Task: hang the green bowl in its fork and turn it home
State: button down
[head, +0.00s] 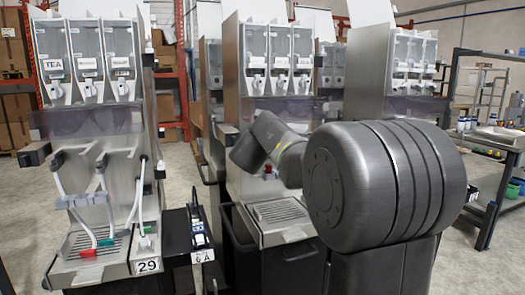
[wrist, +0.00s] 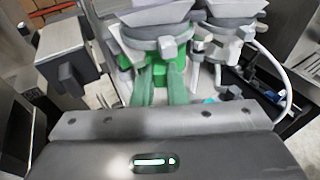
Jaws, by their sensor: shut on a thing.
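In the wrist view my gripper (wrist: 160,78) reaches up to a green part (wrist: 172,52) under a pale, wide-topped vessel, which I take as the green bowl. The gripper is shut on it, though the exact contact of the fingers is hard to make out. A grey ring-like holder (wrist: 140,46) shows around or beside the vessel's lower part; I cannot tell whether the bowl is seated in it or how far it is turned. In the head view my thick arm link hides the gripper and the bowl.
A second pale vessel (wrist: 235,22) stands close on the right, with a white hose (wrist: 278,65) beyond it. A dark block (wrist: 68,75) juts out at left. The head view shows the left dispenser (head: 90,120), the middle drip tray (head: 280,212) and a workbench (head: 500,140).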

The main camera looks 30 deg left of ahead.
jog(key=shift+s+a+m+h+b, duration=0.15)
jog(key=shift+a+m+h+b, duration=0.1)
jog(key=shift+m+h+b, duration=0.5)
jog(key=shift+n+t, duration=0.25)
jog(key=shift+t, duration=0.05)
jog(key=c, duration=1.4)
grip_release()
jog(key=shift+v, duration=4)
jog(key=shift+x, duration=4.05)
